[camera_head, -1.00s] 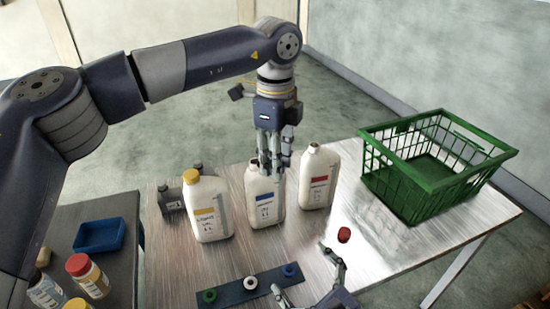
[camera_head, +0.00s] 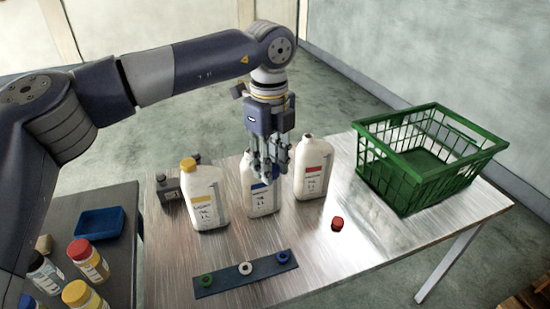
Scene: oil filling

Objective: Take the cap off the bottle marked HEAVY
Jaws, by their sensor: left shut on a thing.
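Three white bottles stand upright in a row on the metal table. The left bottle (camera_head: 207,212) has a yellow cap (camera_head: 188,164) and a yellow label. The middle bottle (camera_head: 262,202) has a blue label. The right bottle (camera_head: 313,181) has a red label and an open neck, with a red cap (camera_head: 337,223) lying on the table in front of it. The label words are too small to read surely. My left gripper (camera_head: 269,172) points down and is shut on the top of the middle bottle. Its fingers hide that bottle's neck and any cap.
A dark strip (camera_head: 220,284) with green, white and blue rings lies at the front. A green basket (camera_head: 425,184) stands at the right. A dark grey can (camera_head: 168,189) stands behind the left bottle. Jars and a blue tray (camera_head: 100,223) sit on the left table.

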